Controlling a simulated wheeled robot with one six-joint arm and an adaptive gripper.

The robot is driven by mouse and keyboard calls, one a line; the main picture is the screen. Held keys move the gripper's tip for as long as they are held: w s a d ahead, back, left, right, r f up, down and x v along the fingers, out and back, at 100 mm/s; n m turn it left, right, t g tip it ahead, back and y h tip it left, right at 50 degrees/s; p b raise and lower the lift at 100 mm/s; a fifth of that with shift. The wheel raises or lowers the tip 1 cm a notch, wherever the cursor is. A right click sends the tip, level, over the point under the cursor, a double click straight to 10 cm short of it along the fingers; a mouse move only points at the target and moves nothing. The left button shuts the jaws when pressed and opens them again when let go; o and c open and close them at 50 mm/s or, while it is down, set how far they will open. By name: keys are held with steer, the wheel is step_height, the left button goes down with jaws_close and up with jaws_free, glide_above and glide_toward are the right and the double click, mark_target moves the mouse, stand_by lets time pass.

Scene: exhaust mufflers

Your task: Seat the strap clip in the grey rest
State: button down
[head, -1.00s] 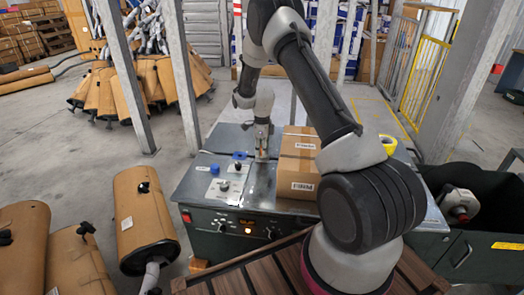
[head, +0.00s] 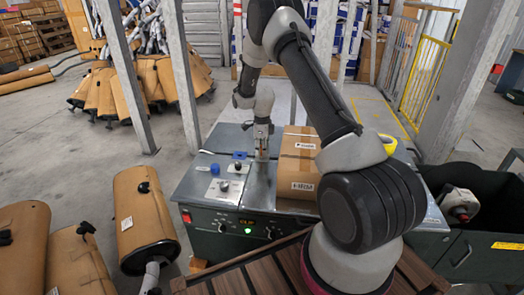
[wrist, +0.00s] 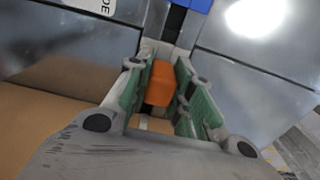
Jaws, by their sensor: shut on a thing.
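My gripper (wrist: 160,95) is shut on the orange strap clip (wrist: 162,83), which sits between its green-lined fingers in the wrist view. In the head view my gripper (head: 262,150) points down, low over the metal top of the dark workbench (head: 212,160), left of a cardboard box. A pale grey piece (wrist: 166,49) shows just beyond the clip in the wrist view; it may be the grey rest. The fingers hide the clip's lower end, so I cannot tell whether it is fully seated.
The cardboard box (head: 298,165) stands close to the right of my gripper. Knobs on a plate (head: 225,190) and a blue piece (head: 240,155) lie to the left. A green lamp (head: 247,230) glows on the bench front. A dark bin (head: 480,240) stands at right.

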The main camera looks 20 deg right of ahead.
steer(key=shift+f, duration=0.45)
stand_by(0.3)
steer(key=c, duration=1.2)
jaws_free()
steer(key=shift+o, duration=0.2)
steer(key=shift+r, duration=0.1)
step_height(320, 180, up, 12)
steer(key=shift+f, duration=0.1)
